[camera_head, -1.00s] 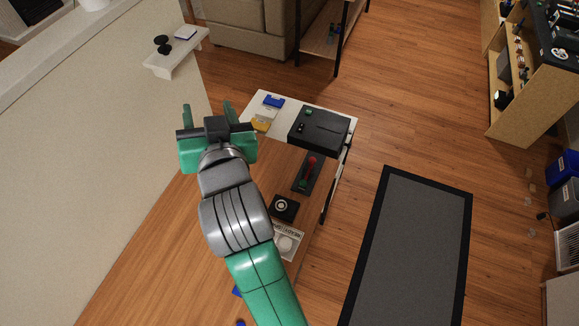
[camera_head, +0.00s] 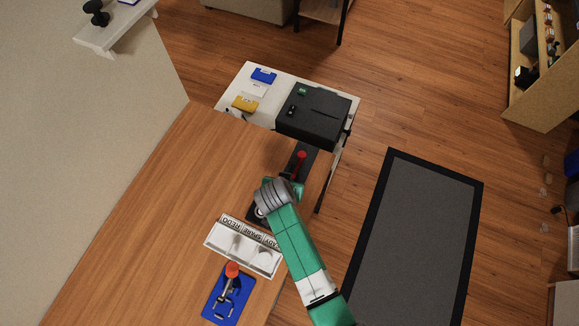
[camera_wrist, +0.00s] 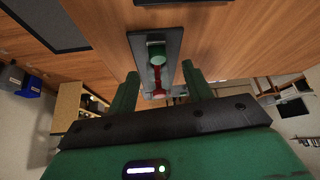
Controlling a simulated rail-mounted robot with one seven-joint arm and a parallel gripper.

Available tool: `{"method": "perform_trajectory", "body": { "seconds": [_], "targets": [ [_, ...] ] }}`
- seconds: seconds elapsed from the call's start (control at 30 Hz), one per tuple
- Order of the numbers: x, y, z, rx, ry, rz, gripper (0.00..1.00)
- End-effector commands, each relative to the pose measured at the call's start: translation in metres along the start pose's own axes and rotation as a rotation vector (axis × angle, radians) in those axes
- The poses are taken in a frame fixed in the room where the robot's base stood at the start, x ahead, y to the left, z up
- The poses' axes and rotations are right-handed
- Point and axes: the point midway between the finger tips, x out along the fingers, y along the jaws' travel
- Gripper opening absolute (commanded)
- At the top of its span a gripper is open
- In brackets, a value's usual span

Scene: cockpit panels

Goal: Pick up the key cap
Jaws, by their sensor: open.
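I cannot tell for sure which item is the key cap. A small black square block with a pale ring (camera_head: 257,213) on the wooden top is partly hidden by my arm. A white tray (camera_head: 213,243) with lettered sections and pale round shapes lies nearer, left of my arm. My gripper (camera_wrist: 160,72) is open and empty, its two green fingers apart. In the wrist view, a dark plate (camera_wrist: 143,75) with a green cylinder (camera_wrist: 156,51) and a red part (camera_wrist: 158,82) shows between the fingers. My wrist mostly hides the gripper in the head view.
A red-topped lever (camera_head: 301,158) stands beyond my wrist, by a black box (camera_head: 313,118). A blue plate (camera_head: 220,308) with an orange-topped lever (camera_head: 232,269) lies near the front. Blue (camera_head: 263,75) and yellow (camera_head: 245,103) pieces lie at the far end. The wooden top's left is clear.

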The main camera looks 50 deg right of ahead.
Motion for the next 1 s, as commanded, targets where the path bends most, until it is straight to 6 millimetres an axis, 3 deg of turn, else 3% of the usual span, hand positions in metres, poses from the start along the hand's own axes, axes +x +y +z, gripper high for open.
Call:
{"method": "perform_trajectory", "body": {
  "seconds": [0.3, 0.57, 0.8, 1.0],
  "targets": [
    [0.048, 0.004, 0.0, 0.001, -0.001, 0.0, 0.5],
    [0.051, 0.003, -0.001, -0.001, 0.0, -0.002, 0.5],
    [0.051, 0.004, -0.001, -0.001, 0.0, -0.001, 0.05],
    [0.05, 0.003, -0.001, -0.001, 0.0, -0.001, 0.02]
  ]
}}
